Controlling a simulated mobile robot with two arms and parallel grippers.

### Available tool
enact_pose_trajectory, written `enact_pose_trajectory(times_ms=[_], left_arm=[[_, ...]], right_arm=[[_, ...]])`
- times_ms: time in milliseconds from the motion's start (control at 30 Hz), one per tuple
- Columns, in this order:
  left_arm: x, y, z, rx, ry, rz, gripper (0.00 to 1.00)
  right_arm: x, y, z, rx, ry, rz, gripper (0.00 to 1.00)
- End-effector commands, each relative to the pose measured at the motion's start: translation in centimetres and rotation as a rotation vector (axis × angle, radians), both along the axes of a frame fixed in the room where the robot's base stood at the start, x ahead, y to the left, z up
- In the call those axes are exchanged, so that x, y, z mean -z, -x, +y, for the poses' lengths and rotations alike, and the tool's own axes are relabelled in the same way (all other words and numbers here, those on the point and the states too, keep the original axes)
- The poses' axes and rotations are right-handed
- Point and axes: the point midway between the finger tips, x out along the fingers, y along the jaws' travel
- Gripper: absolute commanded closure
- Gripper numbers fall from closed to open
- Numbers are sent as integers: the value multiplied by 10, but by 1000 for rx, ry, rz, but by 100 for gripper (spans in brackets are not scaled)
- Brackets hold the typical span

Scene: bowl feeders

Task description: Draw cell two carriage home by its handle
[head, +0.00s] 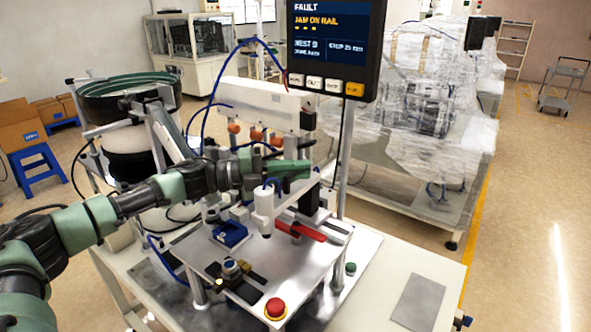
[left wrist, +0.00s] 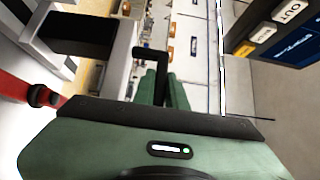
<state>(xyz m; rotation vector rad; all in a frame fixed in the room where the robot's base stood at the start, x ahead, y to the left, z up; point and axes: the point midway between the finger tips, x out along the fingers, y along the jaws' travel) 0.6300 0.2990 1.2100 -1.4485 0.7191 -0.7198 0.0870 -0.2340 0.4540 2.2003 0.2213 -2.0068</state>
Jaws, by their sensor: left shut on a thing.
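My left arm comes in from the left in the head view, and its green gripper (head: 305,169) is over the cell's pick-and-place station. In the left wrist view the green fingers (left wrist: 167,90) are closed together at a black bent handle (left wrist: 150,52), shut on it. The rest of the carriage is hard to make out; a dark block (head: 308,196) on a light rail (head: 335,232) sits just below the gripper in the head view. My right gripper is in neither view.
A red bar (head: 308,231) lies below the gripper. A screen (head: 334,40) reading "FAULT, JAM ON RAIL" stands close behind on a post. A bowl feeder (head: 122,95) is at left. A red stop button (head: 275,308) is in front. The front right tabletop holds a grey plate (head: 418,302).

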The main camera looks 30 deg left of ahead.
Motion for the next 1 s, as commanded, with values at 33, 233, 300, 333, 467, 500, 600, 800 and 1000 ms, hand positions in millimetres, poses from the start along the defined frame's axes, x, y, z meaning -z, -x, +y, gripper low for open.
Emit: enact_pose_trajectory(times_ms=[33, 233, 300, 333, 467, 500, 600, 800, 1000], left_arm=[[3, 3, -12, 9, -1, 5, 100], [2, 9, -56, 11, 0, 7, 100], [2, 11, -65, 10, -1, 6, 100], [2, 11, -68, 10, 0, 6, 100], [3, 12, -73, 9, 0, 5, 100], [3, 12, -74, 9, 0, 5, 100], [3, 12, -74, 10, 0, 5, 100], [3, 12, -73, 10, 0, 4, 65], [2, 11, -72, 7, 0, 2, 65]], right_arm=[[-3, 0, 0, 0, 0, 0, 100], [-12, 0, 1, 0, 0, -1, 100], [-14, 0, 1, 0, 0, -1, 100], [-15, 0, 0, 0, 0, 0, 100], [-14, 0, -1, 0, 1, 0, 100], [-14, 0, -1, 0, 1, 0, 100], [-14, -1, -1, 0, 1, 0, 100], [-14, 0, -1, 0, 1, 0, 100], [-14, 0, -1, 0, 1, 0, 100]])
